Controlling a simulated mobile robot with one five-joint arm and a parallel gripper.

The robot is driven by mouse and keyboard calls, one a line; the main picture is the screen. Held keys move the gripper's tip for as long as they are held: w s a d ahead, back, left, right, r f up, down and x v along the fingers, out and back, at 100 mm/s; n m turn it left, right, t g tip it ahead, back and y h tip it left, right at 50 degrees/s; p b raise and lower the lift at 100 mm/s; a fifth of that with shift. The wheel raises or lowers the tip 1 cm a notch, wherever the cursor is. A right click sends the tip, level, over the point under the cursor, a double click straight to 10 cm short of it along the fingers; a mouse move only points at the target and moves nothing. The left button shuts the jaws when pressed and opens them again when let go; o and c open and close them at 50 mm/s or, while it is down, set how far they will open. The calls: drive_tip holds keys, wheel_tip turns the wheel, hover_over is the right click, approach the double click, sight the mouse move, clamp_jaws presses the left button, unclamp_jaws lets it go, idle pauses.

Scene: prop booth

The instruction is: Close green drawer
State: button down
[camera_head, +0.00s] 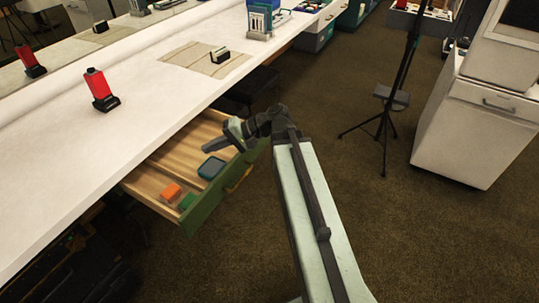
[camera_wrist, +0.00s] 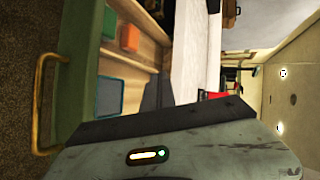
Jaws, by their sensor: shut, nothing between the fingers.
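The green drawer (camera_head: 207,207) under the white counter is pulled out, with wooden inner walls and a brass handle (camera_head: 239,180) on its green front. In the wrist view the green drawer front (camera_wrist: 88,50) and its brass handle (camera_wrist: 40,105) stand at the left. My gripper (camera_head: 207,147) is shut and empty, over the open drawer and behind its front panel in the head view. I cannot tell whether it touches the drawer. Its dark fingers (camera_wrist: 158,92) show in the wrist view beside the drawer's inside.
The drawer holds an orange block (camera_head: 170,192), a green block (camera_head: 187,202) and a teal-rimmed tray (camera_head: 211,167). The white counter (camera_head: 150,120) overhangs the drawer. A black tripod stand (camera_head: 384,125) and a white cabinet (camera_head: 470,130) stand right. Carpet in front is clear.

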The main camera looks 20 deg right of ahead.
drive_tip(key=d+f+m+t+b, duration=0.1)
drive_tip(key=d+b, duration=0.1)
drive_tip(key=d, duration=0.2)
drive_tip(key=w+d+f+m+t+y+b, duration=0.1)
drive_tip(key=d+f+t+b, duration=0.1)
drive_tip(key=d+b, duration=0.1)
drive_tip(key=d+f+m+t+b, duration=0.1)
drive_tip(key=d+b, duration=0.2)
drive_tip(key=d, duration=0.1)
drive_tip(key=shift+w+d+f+t+y, duration=0.25)
drive_tip(key=shift+w+d+t+y, duration=0.05)
drive_tip(key=shift+w+d, duration=0.1)
drive_tip(key=s+d+f+m+t+h+b, duration=0.2)
drive_tip(key=s+d+f+t+b, duration=0.15)
drive_tip(key=d+b, duration=0.45)
drive_tip(key=s+d+f+m+t+h+b, duration=0.15)
drive_tip(key=d+f+b, duration=0.3)
drive_tip(key=d, duration=0.85)
drive_tip(key=p+x, duration=0.1)
drive_tip(key=x, duration=1.2)
drive_tip(key=shift+w+a+r+m, duration=0.15)
drive_tip(key=shift+a+r+m, duration=0.2)
drive_tip(key=shift+a, duration=0.1)
drive_tip(key=shift+w+y, duration=0.1)
drive_tip(key=shift+y, duration=0.15)
